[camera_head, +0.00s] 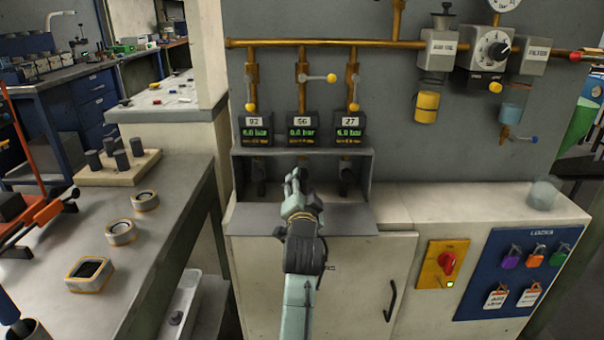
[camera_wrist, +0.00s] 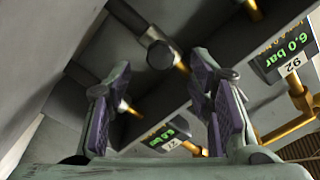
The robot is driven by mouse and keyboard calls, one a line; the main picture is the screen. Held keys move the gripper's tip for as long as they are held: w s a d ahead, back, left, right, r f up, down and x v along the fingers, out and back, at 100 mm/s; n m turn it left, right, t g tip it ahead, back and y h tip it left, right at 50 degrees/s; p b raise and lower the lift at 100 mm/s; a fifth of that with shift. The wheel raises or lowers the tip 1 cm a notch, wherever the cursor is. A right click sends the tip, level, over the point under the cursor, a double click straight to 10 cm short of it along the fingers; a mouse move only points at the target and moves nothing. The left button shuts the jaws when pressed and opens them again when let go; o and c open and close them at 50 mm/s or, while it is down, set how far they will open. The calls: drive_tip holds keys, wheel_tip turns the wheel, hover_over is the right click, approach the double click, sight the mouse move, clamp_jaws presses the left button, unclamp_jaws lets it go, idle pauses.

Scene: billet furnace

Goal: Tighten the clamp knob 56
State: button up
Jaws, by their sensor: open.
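In the head view three gauge blocks stand in a row above a grey recessed box. The middle one, labelled 56 (camera_head: 302,130), reads 0.0 bar. My gripper (camera_head: 293,182) reaches into the box below it and hides the middle knob there. In the wrist view my gripper (camera_wrist: 165,105) is open, its purple-padded fingers apart with nothing held between them. A dark round-ended knob (camera_wrist: 161,54) on a brass stem shows beyond the fingertips. Another brass stem shows by the left finger. I cannot tell which knob is number 56 in the wrist view.
Side knobs sit in the box at left (camera_head: 259,182) and right (camera_head: 345,180), close to my gripper. The box's grey front ledge (camera_head: 345,220) lies below. Brass pipes (camera_head: 330,43) with yellow-ended valves run above. A workbench (camera_head: 150,235) stands left.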

sight(303, 176)
drive_tip(key=shift+w+p, duration=0.35)
drive_tip(key=shift+w, duration=2.45)
drive_tip(key=shift+c, duration=0.5)
clamp_jaws()
